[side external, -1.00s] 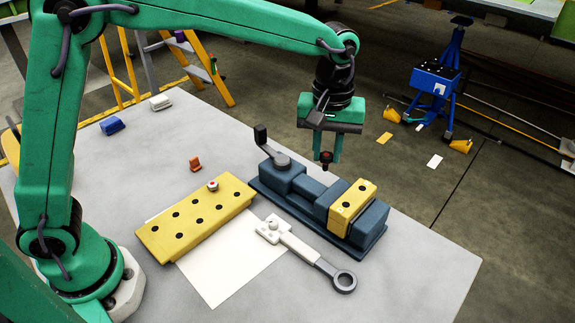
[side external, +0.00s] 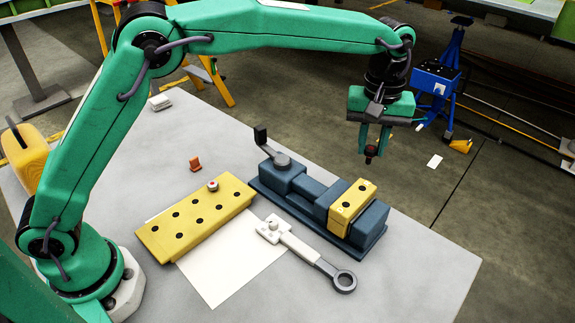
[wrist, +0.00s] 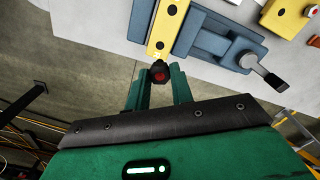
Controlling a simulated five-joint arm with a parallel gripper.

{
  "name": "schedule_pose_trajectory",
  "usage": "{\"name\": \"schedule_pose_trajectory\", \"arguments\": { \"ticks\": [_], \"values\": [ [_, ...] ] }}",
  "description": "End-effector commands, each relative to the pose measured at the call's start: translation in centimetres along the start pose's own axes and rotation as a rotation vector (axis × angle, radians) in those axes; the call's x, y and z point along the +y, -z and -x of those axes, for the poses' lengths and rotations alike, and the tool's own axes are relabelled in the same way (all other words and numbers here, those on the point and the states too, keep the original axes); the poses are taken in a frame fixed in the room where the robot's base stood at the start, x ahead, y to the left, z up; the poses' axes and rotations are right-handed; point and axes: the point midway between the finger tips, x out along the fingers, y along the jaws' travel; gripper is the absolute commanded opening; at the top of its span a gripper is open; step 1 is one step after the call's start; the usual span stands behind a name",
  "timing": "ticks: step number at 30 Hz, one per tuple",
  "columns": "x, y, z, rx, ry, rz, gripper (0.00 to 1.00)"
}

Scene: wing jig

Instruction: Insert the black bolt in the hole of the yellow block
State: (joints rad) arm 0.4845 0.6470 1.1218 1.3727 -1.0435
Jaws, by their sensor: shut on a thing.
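My gripper (side external: 373,152) is shut on the black bolt (side external: 371,151), whose head shows a dark red face in the wrist view (wrist: 159,75). It holds the bolt in the air, above and a little right of the yellow block (side external: 348,212) in the side view. The yellow block is clamped in the blue vise (side external: 368,228), and two dark holes show on its top. In the wrist view the yellow block (wrist: 166,27) lies just beyond the bolt. The bolt is apart from the block, and its shank is hard to make out.
A yellow plate (side external: 180,230) with several holes and a red-topped white piece lies left of the vise, partly over a white sheet (side external: 225,277). A white-and-grey ring-ended tool (side external: 310,256) lies in front. The vise handle (side external: 261,138) sticks up at its back left. An orange piece (side external: 196,164) stands behind.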

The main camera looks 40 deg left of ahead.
Motion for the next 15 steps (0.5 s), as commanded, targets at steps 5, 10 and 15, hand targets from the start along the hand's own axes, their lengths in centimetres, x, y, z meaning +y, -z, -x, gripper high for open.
{"name": "schedule_pose_trajectory", "arguments": {
  "ticks": [5,10,15],
  "values": [
    [0.0,0.0,-0.4,0.000,0.001,0.000,0.01],
    [0.0,0.0,-1.3,-0.001,0.001,0.000,0.01],
    [0.0,0.0,-2.5,-0.001,0.001,0.000,0.01]
  ]
}}
